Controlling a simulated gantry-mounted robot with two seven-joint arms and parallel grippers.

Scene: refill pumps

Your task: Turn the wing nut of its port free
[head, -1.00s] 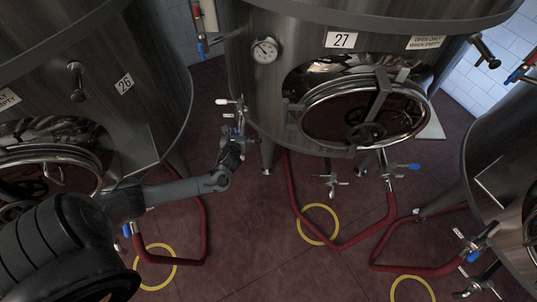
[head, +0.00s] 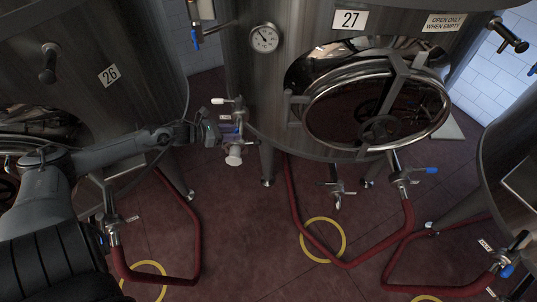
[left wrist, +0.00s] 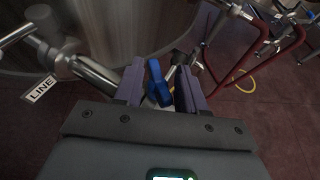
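In the head view my left gripper (head: 218,130) reaches in from the left to the port fitting (head: 239,125) at the lower left of tank 27 (head: 262,90). The wing nut is hidden or too small to make out there. My right gripper is not in view.
A white-handled valve (head: 228,101) sits just above the gripper and a pale round pipe end (head: 233,159) just below. A steel pipe (left wrist: 95,74) with a LINE tag (left wrist: 40,89) runs close on the left. Red hoses (head: 300,220) lie on the floor.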

